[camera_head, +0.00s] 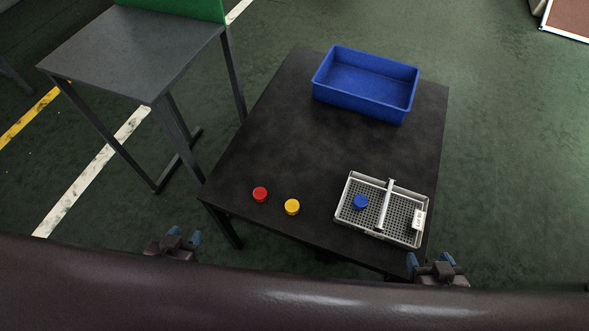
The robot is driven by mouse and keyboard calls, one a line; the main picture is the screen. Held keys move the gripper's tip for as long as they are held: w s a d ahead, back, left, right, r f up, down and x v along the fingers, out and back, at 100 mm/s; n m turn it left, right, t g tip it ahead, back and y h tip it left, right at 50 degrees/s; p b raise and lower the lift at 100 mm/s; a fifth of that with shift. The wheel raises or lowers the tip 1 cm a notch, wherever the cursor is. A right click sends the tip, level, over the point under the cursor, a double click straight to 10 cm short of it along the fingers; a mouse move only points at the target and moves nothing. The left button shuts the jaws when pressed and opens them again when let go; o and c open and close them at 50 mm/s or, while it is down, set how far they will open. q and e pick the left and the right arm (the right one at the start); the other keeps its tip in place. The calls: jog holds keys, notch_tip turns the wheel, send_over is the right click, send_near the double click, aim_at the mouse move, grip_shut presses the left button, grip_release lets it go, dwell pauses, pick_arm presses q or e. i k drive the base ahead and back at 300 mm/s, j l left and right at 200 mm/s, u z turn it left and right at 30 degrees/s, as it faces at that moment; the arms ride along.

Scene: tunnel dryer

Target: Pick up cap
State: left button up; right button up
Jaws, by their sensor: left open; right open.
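A red cap (260,194) and a yellow cap (292,207) lie on the black table (265,140) near its front left. A blue cap (360,202) sits in the left compartment of a grey basket (344,189) with a divider across it. My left gripper (184,238) is open and empty, off the table's front left corner, lower left of the red cap. My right gripper (432,261) is open and empty, just below the basket at the table's front right. Neither gripper touches a cap.
An empty blue bin (364,102) stands at the back right of the table. A grey side table (135,50) with a green panel (185,8) stands to the left, across a gap.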

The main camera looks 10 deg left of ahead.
aim_at(292, 205)
jog(key=j, duration=0.3)
jog(key=j+z, duration=0.15)
jog(key=z, duration=0.25)
jog(key=j+z, duration=0.15)
jog(key=z, duration=0.2)
jog(key=k+j+z, duration=0.1)
jog(key=z, duration=0.3)
jog(key=k+j+z, duration=0.25)
jog(key=j, duration=0.15)
jog(key=k+j+z, duration=0.2)
jog(key=j, duration=0.15)
jog(key=k+j, duration=0.3)
jog(key=j, duration=0.2)
jog(key=k+j+z, duration=0.15)
jog(key=k+j, duration=0.2)
jog(key=j, duration=0.15)
